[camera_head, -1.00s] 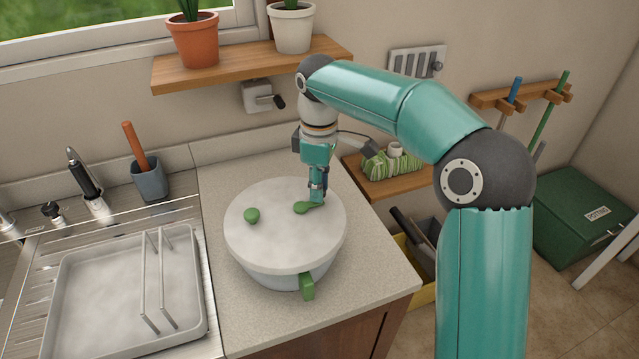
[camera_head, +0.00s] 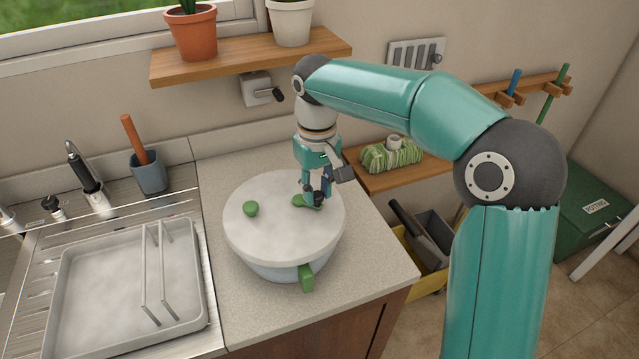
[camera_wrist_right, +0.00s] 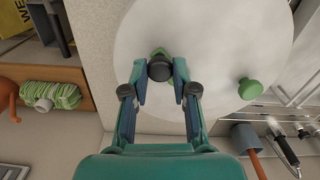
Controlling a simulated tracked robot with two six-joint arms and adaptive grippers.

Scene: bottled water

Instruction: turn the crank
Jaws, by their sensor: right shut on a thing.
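A pot-like bowl has a round white lid (camera_head: 262,240), which also shows in the wrist view (camera_wrist_right: 215,40). A short green crank (camera_head: 299,200) lies on the lid, with a dark knob (camera_wrist_right: 160,68) at its end. My right gripper (camera_head: 316,198) reaches down from above and is shut on the dark knob. In the wrist view, the fingers hold the knob from both sides, and a bit of green crank shows behind it. The fingers partly hide the crank in the head view. A separate round green knob (camera_head: 250,208) stands on the lid's left. My left gripper is not shown.
A green handle (camera_head: 306,278) juts from the bowl's front. A sink with a grey tray (camera_head: 90,300) lies left. A wooden shelf (camera_head: 245,62) with potted plants and a small wall box (camera_head: 254,88) are behind. The counter (camera_head: 380,265) is clear front right.

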